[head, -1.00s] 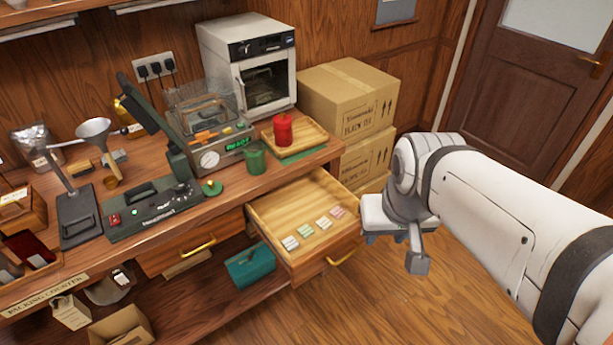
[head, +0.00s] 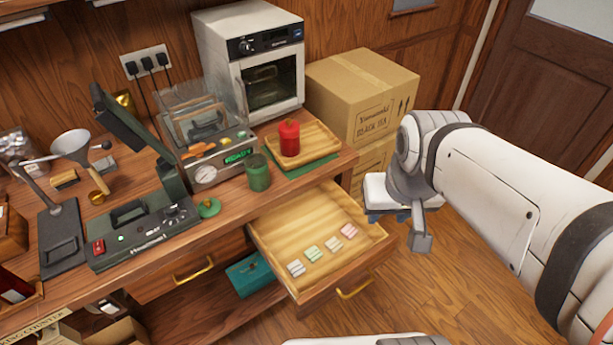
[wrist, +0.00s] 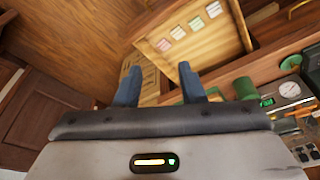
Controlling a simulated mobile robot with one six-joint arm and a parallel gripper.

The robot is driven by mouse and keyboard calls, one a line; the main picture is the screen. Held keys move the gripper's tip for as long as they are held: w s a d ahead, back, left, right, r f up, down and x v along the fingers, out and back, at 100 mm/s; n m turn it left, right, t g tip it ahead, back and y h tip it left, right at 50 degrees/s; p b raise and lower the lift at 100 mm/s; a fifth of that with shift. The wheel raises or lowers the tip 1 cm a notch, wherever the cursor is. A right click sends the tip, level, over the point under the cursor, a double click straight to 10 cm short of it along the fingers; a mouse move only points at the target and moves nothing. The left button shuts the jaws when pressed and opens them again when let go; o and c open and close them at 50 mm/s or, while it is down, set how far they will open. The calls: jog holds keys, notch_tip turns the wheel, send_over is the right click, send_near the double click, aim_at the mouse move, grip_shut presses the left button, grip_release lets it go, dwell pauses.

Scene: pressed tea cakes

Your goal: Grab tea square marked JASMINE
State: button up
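A red canister (head: 289,138) stands on a wooden tray (head: 318,140) on the counter above the drawer. A green cup (head: 258,173) stands beside it. Cardboard boxes (head: 355,90) are stacked behind. Open floor (head: 440,290) lies right of the drawer.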

jog(key=shift+s+d+r, duration=0.1)
jog(key=shift+s, duration=0.1)
jog(key=shift+o, duration=0.8)
jog(key=shift+w, duration=0.1)
jog(key=shift+o, duration=0.4)
jog(key=w+a+f+n+b, duration=0.2)
jog(key=w+f+b, duration=0.2)
jog(key=f, duration=0.3)
jog(key=w+a+f+n+g+b, duration=0.1)
jog(key=w+a+f+b, duration=0.2)
jog(key=f+b, duration=0.3)
jog(key=shift+w+f+n+g+b, duration=0.35)
jog(key=shift+w+f+n, duration=0.1)
jog(key=shift+w, duration=0.1)
jog(key=n+g+b, duration=0.1)
jog(key=n+b, duration=0.2)
jog(key=b, duration=0.3)
send_over(313, 251)
jog(key=f, duration=1.1)
jog(key=shift+d+f, duration=0.2)
jog(key=shift+f, duration=0.1)
jog(key=f, duration=0.2)
jog(key=f+b, duration=0.1)
jog(key=f, duration=0.4)
jog(key=shift+a+f, duration=0.25)
jog(key=shift+f, duration=0.1)
jog(key=c, duration=0.7)
